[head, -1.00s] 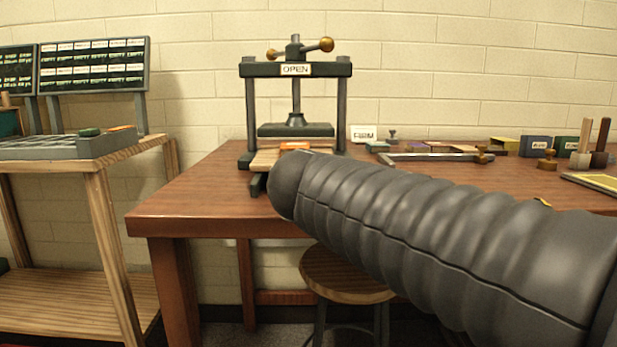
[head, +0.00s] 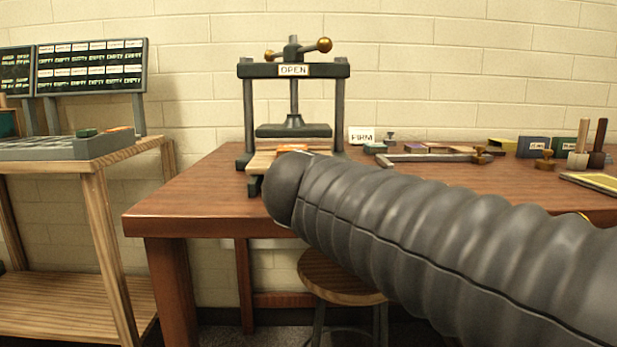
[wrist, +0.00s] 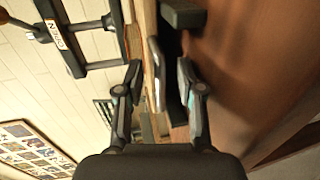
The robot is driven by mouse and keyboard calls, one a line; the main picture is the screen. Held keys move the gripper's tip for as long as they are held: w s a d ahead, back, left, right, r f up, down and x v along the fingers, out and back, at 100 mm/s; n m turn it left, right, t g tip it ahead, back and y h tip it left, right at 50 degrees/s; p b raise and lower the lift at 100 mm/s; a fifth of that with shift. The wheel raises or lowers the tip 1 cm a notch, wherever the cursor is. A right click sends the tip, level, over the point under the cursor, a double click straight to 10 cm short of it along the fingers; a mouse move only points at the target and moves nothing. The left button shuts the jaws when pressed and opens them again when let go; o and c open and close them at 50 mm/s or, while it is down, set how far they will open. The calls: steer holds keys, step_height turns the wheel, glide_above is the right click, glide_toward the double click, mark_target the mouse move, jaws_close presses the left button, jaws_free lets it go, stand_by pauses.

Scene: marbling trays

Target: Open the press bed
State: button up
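The press (head: 341,70) stands on the brown table, with a dark frame, a screw with brass-knobbed handle and an "OPEN" label (head: 293,70). Its dark upper plate (head: 293,131) is raised, with a gap above the pale wooden bed (head: 262,160). An orange item lies on the bed. My arm hides the bed's front right and my gripper in the head view. In the wrist view, turned sideways, my gripper (wrist: 160,75) is open, fingers apart. A pale metal bar, seemingly the bed's handle (wrist: 154,65), shows between the fingers; contact cannot be told.
A "FIRM" card (head: 361,136), a metal frame (head: 425,160) and several stamps and boxes stand on the table (head: 200,190) right of the press. A stool (head: 335,275) is beneath the table edge. A wooden stand (head: 110,165) with a grey tray is at left.

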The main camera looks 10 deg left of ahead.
steer(key=shift+s, duration=0.1)
steer(key=v, duration=1.2)
steer(key=shift+r, duration=0.1)
steer(key=s+d+f+m+g+p, duration=0.1)
steer(key=s+d+f+m+g, duration=0.15)
steer(key=f, duration=0.35)
steer(key=s+d+f+m+g+h, duration=0.1)
steer(key=d+f+m+g, duration=0.15)
steer(key=f, duration=0.35)
steer(key=s+d+f+m+g+p, duration=0.1)
steer(key=f+m+g, duration=0.15)
steer(key=f, duration=0.35)
steer(key=s+d+f+m+g+h+p, duration=0.1)
steer(key=s+d+f+m+p, duration=0.1)
steer(key=d+m, duration=0.4)
steer(key=s+d+f+m+g+h+p, duration=0.1)
steer(key=s+d+f+m, duration=0.3)
steer(key=d, duration=0.8)
steer(key=s+m+p, duration=0.1)
steer(key=m, duration=0.1)
steer(key=shift+d+f+m, duration=0.35)
